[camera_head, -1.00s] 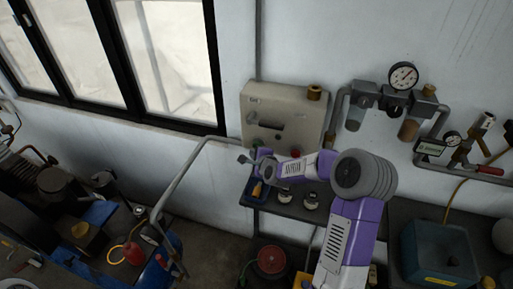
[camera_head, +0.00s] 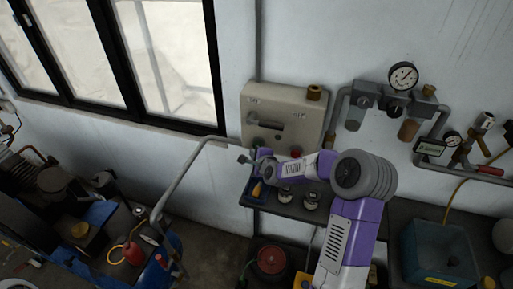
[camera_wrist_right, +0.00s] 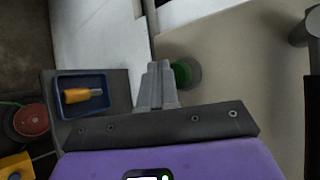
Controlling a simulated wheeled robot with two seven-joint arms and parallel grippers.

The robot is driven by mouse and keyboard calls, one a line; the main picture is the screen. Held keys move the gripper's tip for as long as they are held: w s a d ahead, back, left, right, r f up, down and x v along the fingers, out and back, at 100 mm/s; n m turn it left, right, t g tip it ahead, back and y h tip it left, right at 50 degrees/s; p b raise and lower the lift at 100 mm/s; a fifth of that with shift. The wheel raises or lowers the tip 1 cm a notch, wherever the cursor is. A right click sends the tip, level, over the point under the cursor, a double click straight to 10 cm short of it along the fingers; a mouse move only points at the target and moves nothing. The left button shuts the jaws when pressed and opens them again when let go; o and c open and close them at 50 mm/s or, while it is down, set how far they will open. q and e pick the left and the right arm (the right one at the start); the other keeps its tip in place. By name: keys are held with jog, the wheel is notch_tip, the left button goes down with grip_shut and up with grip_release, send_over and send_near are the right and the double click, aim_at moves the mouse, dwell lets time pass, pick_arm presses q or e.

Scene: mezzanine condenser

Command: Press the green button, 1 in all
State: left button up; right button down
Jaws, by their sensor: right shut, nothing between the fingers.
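The green button (camera_wrist_right: 184,73) is a round knob on the beige panel box, just right of my right gripper's fingers in the right wrist view. The fingers cover its left edge. I cannot tell whether they touch it. The beige box (camera_head: 292,105) hangs on the wall in the head view, where the gripper and arm largely hide the button. My right gripper (camera_wrist_right: 158,66) is shut and empty. It also shows in the head view (camera_head: 246,158), at the box's lower left front. My left gripper is in neither view.
A red button (camera_head: 296,150) sits on the box's lower part, close to my right arm. Below is a dark shelf with a blue tray (camera_wrist_right: 58,109) holding an orange-handled item (camera_wrist_right: 82,95). A grey pipe rail (camera_head: 180,180) runs left of the box. Gauges (camera_head: 403,76) hang right.

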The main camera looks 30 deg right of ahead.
dwell(0.7)
jog(key=shift+w+d+b, duration=0.25)
jog(key=shift+d+b, duration=0.1)
jog(key=shift+b, duration=0.1)
jog(key=shift+w+d, duration=0.35)
jog(key=shift+d, duration=0.05)
dwell(0.7)
jog(key=shift+b, duration=0.35)
jog(key=shift+s+a+b, duration=0.35)
jog(key=shift+s+a, duration=0.25)
jog(key=shift+a, duration=0.1)
